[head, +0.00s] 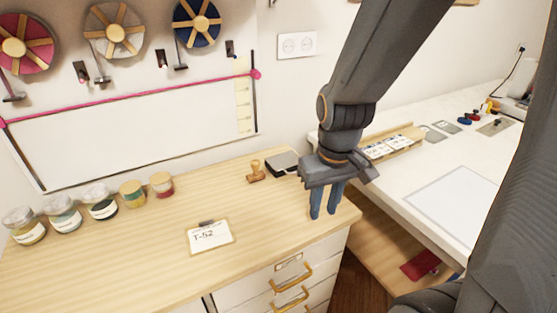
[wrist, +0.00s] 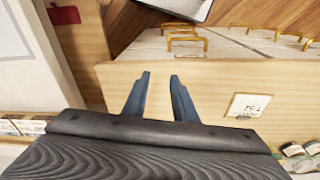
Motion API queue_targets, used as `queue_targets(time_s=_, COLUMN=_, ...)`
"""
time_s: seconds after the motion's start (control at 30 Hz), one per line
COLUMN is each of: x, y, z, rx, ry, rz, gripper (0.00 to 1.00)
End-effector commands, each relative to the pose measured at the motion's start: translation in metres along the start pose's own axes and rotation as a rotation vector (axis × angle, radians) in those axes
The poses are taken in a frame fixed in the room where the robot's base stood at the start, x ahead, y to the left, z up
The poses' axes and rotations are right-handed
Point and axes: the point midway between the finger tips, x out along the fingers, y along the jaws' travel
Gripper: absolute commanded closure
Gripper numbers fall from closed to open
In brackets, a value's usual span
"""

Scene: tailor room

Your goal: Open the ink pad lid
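The ink pad (head: 282,164) is a small dark box with a light edge near the back right of the wooden counter in the head view. Its lid looks shut, with the right side close to my gripper in the picture. My gripper (head: 322,212) points down near the counter's right end, to the right of and in front of the ink pad. In the wrist view my gripper (wrist: 161,98) has its two blue fingers apart with nothing between them. I do not make out the ink pad in the wrist view.
A wooden stamp (head: 256,172) stands just left of the ink pad. A card marked T-52 (head: 210,236) lies on the wooden counter (head: 150,235), also in the wrist view (wrist: 248,105). Several jars (head: 103,202) line the back left. A white table (head: 420,165) is at right.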

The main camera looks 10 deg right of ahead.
Motion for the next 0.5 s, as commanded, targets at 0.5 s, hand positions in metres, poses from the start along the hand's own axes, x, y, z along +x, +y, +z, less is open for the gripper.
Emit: queue_targets(time_s=0.5, x=-0.006, y=0.015, z=-0.148, rx=-1.125, ry=0.049, rz=0.002, gripper=0.75)
